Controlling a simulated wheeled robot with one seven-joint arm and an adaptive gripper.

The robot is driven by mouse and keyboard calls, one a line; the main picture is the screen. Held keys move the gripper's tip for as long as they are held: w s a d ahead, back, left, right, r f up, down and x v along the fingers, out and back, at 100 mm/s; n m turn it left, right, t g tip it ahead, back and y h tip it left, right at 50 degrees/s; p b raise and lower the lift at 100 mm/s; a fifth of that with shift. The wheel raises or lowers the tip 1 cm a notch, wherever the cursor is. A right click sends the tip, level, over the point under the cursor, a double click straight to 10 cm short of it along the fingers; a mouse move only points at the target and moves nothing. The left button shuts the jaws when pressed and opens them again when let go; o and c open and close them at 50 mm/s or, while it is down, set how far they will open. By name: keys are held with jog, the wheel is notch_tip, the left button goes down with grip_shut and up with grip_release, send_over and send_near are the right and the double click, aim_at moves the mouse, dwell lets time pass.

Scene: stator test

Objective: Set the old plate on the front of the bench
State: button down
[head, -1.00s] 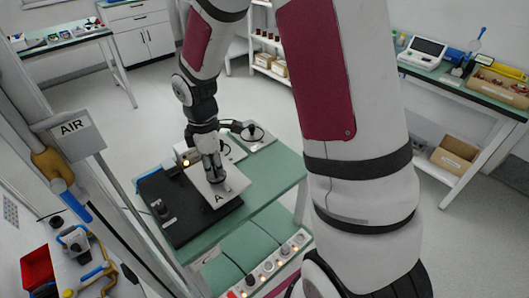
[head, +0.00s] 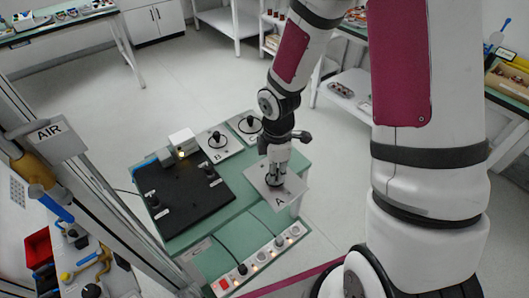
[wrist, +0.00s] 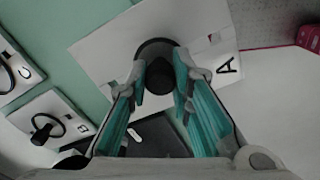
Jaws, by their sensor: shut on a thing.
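A thin light plate marked A (head: 292,189) hangs from my gripper (head: 275,180) at the right edge of the green bench (head: 226,165), its right part out past the edge. Its gap above the bench is hard to tell. In the wrist view the fingers (wrist: 160,78) are shut on the dark knob in the middle of plate A (wrist: 115,50). The black fixture (head: 190,210) on the bench's left carries no plate, and two small dark clamps stand on it.
Plates B (head: 208,153) and C (head: 236,123), each with a black knob, lie along the back of the bench. A white box with a lit lamp (head: 183,141) stands behind the fixture. A switch strip (head: 262,258) runs along the front. Green surface is bare before the fixture.

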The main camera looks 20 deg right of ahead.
jog(key=w, duration=0.6)
jog(key=w+f, duration=0.1)
jog(key=w, duration=0.3)
jog(key=shift+w+d, duration=0.1)
jog(key=shift+d, duration=0.05)
jog(key=shift+f, duration=1.7)
jog(key=shift+f, duration=0.1)
jog(key=c, duration=1.4)
grip_release()
jog(key=shift+c, duration=0.2)
